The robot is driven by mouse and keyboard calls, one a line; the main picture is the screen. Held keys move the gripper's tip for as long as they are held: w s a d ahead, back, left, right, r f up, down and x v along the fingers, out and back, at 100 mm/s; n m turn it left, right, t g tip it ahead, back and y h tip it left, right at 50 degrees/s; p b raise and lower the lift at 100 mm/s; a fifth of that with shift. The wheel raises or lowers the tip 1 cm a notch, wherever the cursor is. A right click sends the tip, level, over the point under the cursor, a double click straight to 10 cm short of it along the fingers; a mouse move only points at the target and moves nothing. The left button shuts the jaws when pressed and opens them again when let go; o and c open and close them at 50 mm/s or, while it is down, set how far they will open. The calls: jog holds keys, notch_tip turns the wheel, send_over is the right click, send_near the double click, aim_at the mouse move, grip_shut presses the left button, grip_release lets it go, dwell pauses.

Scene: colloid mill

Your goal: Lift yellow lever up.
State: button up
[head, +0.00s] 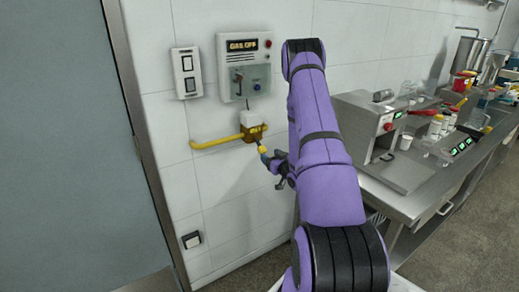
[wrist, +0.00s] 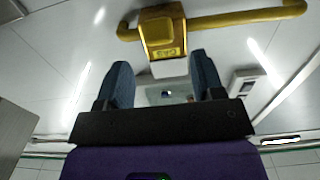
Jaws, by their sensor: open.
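The yellow lever (head: 262,149) shows in the head view as a small yellow piece below the brass-yellow valve body (head: 254,132) on the wall. In the wrist view a yellow block (wrist: 162,30) with a lettered label lies ahead of my fingertips; I cannot tell there where valve body ends and lever begins. My gripper (head: 272,164) is just below and right of the lever in the head view. In the wrist view my gripper (wrist: 160,62) is open, its two blue-grey fingers apart with nothing clearly held between them. Contact with the lever cannot be told.
A yellow pipe (head: 214,141) runs left from the valve. Above it hangs a control panel (head: 246,68) reading "GAS OFF", beside a switch plate (head: 187,73). A steel bench (head: 412,205) with a machine (head: 375,130) stands right. The wall below the pipe is mostly clear.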

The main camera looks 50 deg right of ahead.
aim_at(264, 150)
jog(key=x, duration=0.8)
jog(key=shift+c, duration=0.4)
grip_shut()
